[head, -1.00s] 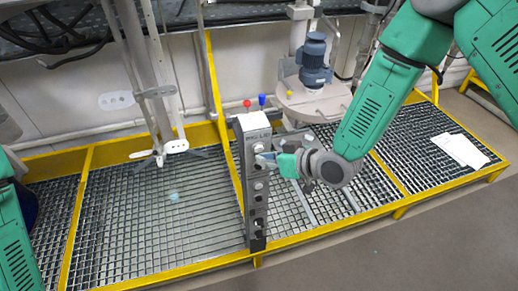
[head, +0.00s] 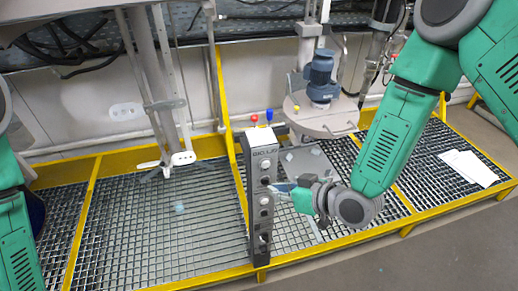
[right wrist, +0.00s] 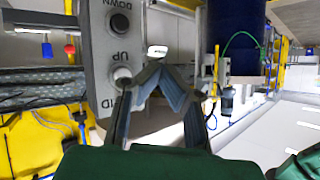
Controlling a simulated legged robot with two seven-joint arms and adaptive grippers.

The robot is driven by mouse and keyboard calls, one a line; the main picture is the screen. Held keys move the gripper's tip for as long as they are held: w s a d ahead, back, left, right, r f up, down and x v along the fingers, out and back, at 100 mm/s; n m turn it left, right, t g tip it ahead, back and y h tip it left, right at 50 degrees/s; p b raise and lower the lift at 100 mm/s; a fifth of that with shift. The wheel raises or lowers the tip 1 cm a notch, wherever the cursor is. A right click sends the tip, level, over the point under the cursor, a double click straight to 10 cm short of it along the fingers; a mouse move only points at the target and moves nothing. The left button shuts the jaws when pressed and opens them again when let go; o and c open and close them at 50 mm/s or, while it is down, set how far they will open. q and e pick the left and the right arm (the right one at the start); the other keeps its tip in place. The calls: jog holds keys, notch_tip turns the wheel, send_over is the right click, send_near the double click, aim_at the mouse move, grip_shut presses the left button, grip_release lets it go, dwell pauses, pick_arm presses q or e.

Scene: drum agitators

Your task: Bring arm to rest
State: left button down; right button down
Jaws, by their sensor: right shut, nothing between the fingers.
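My right gripper (head: 276,188) is shut and empty at the right side of a tall grey control post (head: 260,220). In the right wrist view the closed fingertips (right wrist: 156,72) meet in front of or beside the post's face, close to a round button marked UP (right wrist: 122,77); I cannot tell whether they touch it. Another button marked DOWN (right wrist: 120,24) shows above it in that view. My right arm comes in from the upper right of the head view, bent at the elbow. My left arm shows at the left edge, its gripper out of the picture.
A drum agitator with a blue motor (head: 321,77) stands behind my right gripper. Yellow-framed floor grating (head: 130,230) lies around. White papers (head: 468,167) lie at the right.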

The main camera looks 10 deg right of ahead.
jog(key=s+d+f+m+g+h+b, duration=0.1)
jog(key=s+d+f+g+h+b, duration=0.15)
jog(key=s+f, duration=0.4)
jog(key=s+d+f+m+g+h+b, duration=0.15)
jog(key=s+f+b, duration=0.25)
jog(key=f, duration=0.5)
jog(key=s+d+f+m+g+h+b, duration=0.1)
jog(key=s+d+f+g+h+b, duration=0.1)
jog(key=s, duration=0.5)
jog(key=s+d+f+m+g+h+b, duration=0.1)
jog(key=s+d+f+g+h+b, duration=0.1)
jog(key=s+d+f+b, duration=0.2)
jog(key=s+d+f, duration=0.3)
jog(key=s, duration=0.1)
jog(key=shift+s+d+f+g, duration=0.25)
jog(key=shift+s+d+g, duration=0.05)
jog(key=shift+d+g, duration=0.1)
jog(key=shift+w+a, duration=0.1)
jog(key=shift+w, duration=0.05)
